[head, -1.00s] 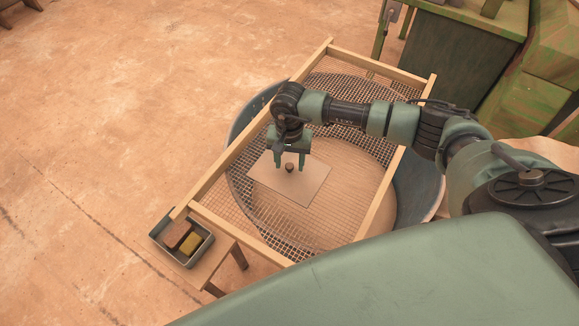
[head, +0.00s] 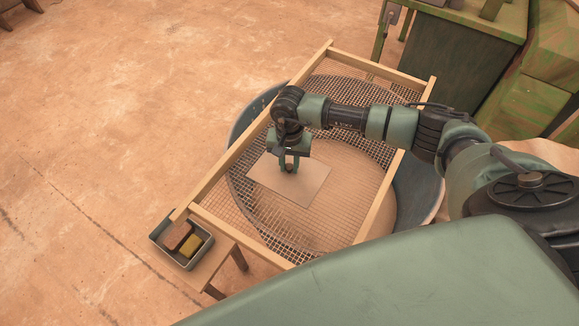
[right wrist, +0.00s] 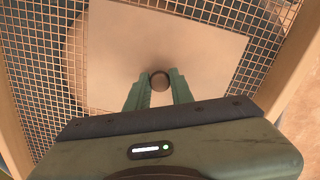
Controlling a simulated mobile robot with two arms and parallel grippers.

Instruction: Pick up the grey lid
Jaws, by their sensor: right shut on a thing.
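The grey lid (head: 309,181) is a flat square plate with a small dark round knob at its middle. It lies on the wire mesh of a wooden-framed screen. My right gripper (head: 289,168) is over the middle of the lid, pointing down, shut on the knob. In the right wrist view the lid (right wrist: 205,50) fills the middle, and the knob (right wrist: 159,80) sits between the fingertips of the right gripper (right wrist: 158,88). The lid seems to rest on the mesh; I see no clear gap. My left gripper is not in view.
The wooden frame (head: 378,208) with mesh lies over a large round tub (head: 425,190). A small tray (head: 165,249) with a brown and a yellow block stands at the frame's near left corner. Green machinery (head: 455,60) stands at the back right. Open floor lies left.

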